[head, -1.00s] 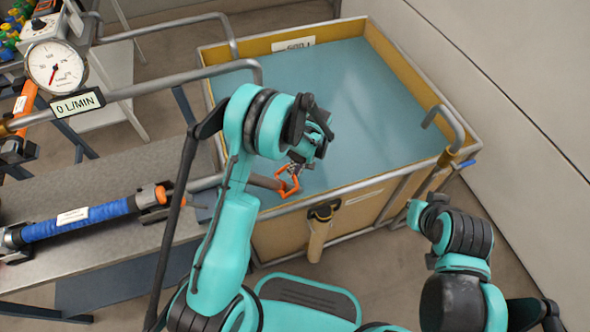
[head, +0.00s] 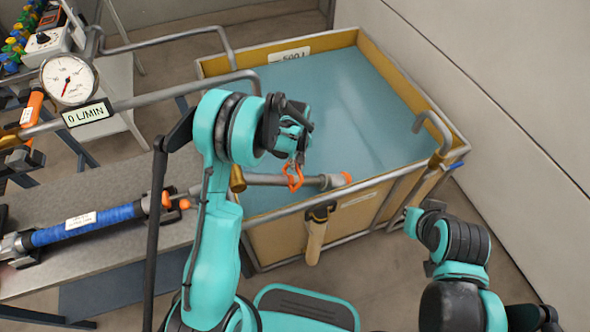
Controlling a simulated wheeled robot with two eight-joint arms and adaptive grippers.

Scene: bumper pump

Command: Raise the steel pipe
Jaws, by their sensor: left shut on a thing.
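The grey steel pipe (head: 322,181) lies nearly level over the near left corner of the tank, with an orange tip at its right end and a brass-coloured fitting towards its left. My left gripper (head: 293,176), with orange fingers, comes down from above and is shut on the pipe between these two ends. My left forearm hides where the pipe runs on to the left. My right arm shows at the lower right, but its gripper is not in view.
A tan-walled tank (head: 375,195) with a blue inside stands at the centre right. A bench (head: 90,190) with a blue-sleeved tube (head: 85,225) is on the left. A gauge (head: 69,79) and a 0 L/MIN display (head: 87,113) stand upper left. A wall bounds the right.

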